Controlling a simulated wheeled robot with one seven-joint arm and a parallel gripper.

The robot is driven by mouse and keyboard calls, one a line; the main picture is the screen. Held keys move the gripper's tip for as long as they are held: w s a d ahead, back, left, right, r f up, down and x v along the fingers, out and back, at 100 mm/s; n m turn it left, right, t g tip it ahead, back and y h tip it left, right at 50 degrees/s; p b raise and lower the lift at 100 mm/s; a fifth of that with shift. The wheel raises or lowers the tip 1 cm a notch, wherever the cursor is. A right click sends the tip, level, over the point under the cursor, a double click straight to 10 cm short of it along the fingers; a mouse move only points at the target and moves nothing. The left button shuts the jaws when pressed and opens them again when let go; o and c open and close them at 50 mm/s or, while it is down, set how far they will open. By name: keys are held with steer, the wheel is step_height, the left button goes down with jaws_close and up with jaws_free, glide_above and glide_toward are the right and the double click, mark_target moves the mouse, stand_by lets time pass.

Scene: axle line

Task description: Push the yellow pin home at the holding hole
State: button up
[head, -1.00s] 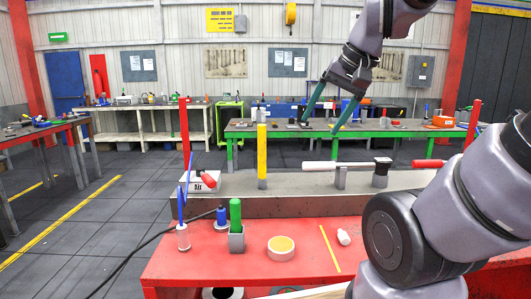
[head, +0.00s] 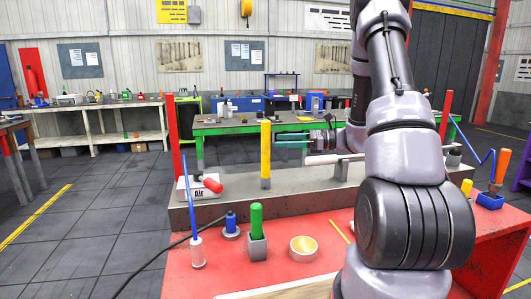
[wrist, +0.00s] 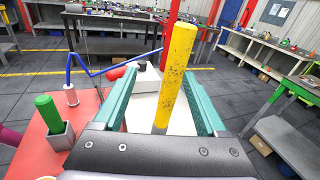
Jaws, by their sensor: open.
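The yellow pin (head: 265,150) is a tall upright cylinder in the head view, its foot at a grey sleeve on the grey beam (head: 215,213). The hole itself is not visible. My gripper (head: 290,145) is level, with teal fingers pointing left towards the pin from its right. In the wrist view the worn yellow pin (wrist: 178,70) shows between the lines of the two open fingers (wrist: 160,77). The gripper holds nothing; I cannot tell whether a finger touches the pin.
A white Air box (head: 200,188) with a red cylinder stands left of the pin. A red post (head: 174,120) rises behind it. A green-handled piece (head: 256,222), a blue-topped piece (head: 231,225) and a round tin (head: 303,248) stand on the red table (head: 205,280).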

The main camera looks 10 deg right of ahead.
mark_target(266, 155)
steer(key=w+a+f+m+t, duration=0.1)
steer(key=w+a+f+m, duration=0.1)
steer(key=w+a, duration=0.4)
steer(key=shift+a+t, duration=0.3)
steer(key=shift+a, duration=0.65)
jaws_close()
